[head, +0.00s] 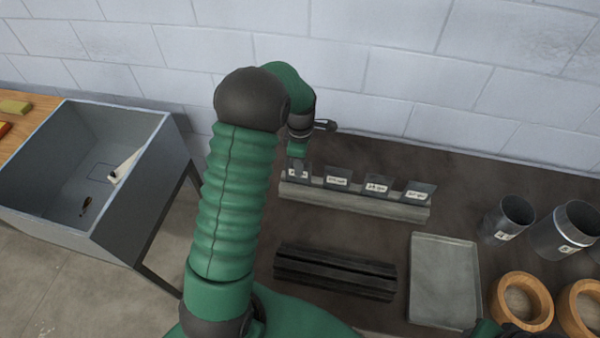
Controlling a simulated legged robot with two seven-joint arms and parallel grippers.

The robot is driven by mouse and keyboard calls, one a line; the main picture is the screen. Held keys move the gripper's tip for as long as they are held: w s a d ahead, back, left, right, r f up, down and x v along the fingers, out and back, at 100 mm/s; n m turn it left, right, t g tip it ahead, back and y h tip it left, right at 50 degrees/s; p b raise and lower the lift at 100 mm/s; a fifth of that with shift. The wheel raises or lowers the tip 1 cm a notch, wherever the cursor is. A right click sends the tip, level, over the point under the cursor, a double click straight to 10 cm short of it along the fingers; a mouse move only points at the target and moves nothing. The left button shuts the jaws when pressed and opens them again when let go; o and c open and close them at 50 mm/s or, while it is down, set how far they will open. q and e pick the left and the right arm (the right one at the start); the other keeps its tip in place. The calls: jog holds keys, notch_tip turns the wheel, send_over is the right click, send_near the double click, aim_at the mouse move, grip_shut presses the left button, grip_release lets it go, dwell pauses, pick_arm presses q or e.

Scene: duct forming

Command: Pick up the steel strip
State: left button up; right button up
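Several small dark steel strips with white labels stand in a row in a long grey rack (355,201) near the wall. Three of them show clearly: one left of centre (338,175), one right of it (377,183) and one at the right end (419,190). My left gripper (298,170) points down at the leftmost strip (292,174) and partly covers it. The fingers are small and dark here, so I cannot tell whether they are shut on the strip. My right gripper is not in view.
A black grooved block (335,272) and a grey tray (444,280) lie nearer on the dark bench. Metal cylinders (509,218) and wooden rings (520,302) stand at the right. A grey open bin (150,185) is at the left. The block wall (400,60) stands behind.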

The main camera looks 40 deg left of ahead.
pick_arm(q)
jog(key=shift+s+a+f, duration=0.1)
jog(key=shift+a+f, duration=0.3)
jog(key=shift+a, duration=0.2)
jog(key=shift+d, duration=0.2)
jog(key=shift+c, duration=0.2)
jog(key=shift+d+r, duration=0.15)
jog(key=shift+d, duration=0.05)
grip_shut()
jog(key=shift+a, duration=0.1)
dwell(0.5)
